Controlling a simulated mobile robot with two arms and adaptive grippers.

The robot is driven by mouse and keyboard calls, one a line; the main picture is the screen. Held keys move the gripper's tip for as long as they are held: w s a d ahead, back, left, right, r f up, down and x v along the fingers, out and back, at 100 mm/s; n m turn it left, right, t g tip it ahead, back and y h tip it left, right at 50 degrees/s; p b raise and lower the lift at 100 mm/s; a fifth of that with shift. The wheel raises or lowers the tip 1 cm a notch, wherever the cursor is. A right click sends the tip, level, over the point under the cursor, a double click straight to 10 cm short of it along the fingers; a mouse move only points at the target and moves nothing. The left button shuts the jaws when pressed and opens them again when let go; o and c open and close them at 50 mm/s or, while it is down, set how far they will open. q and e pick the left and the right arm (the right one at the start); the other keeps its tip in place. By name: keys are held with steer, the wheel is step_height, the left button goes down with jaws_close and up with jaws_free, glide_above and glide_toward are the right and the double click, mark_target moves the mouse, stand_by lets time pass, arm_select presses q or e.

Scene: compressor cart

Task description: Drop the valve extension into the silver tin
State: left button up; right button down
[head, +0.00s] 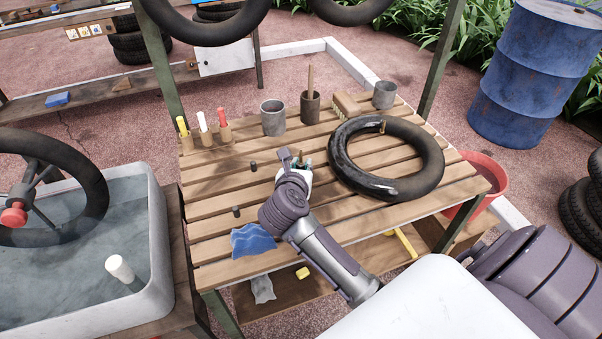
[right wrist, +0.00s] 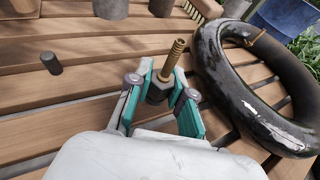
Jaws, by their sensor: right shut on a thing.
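The valve extension (right wrist: 174,65) is a slim brass threaded stem with a dark base. My right gripper (head: 298,166) holds it between its teal pads, stem tilted up, over the slatted bench; it also shows in the right wrist view (right wrist: 163,100). In the head view the gripper largely hides the piece. A silver tin (head: 273,118) stands upright at the back of the bench, behind and left of the gripper, apart from it. A second, smaller grey metal tin (head: 384,95) stands at the back right. My left gripper is out of view.
A black inner tube (head: 425,150) lies right of the gripper. Small dark cylinders (head: 253,166) and a blue cloth (head: 253,241) lie left. A water tub (head: 156,235) stands left.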

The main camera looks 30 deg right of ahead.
steer(key=s+d+r, duration=0.2)
steer(key=d, duration=0.1)
steer(key=s+d+r, duration=0.2)
steer(key=d+r, duration=0.1)
steer(key=s+d+r, duration=0.2)
steer(key=s+d, duration=0.1)
steer(key=shift+d+r, duration=0.2)
steer(key=shift+r, duration=0.05)
steer(key=shift+a, duration=0.15)
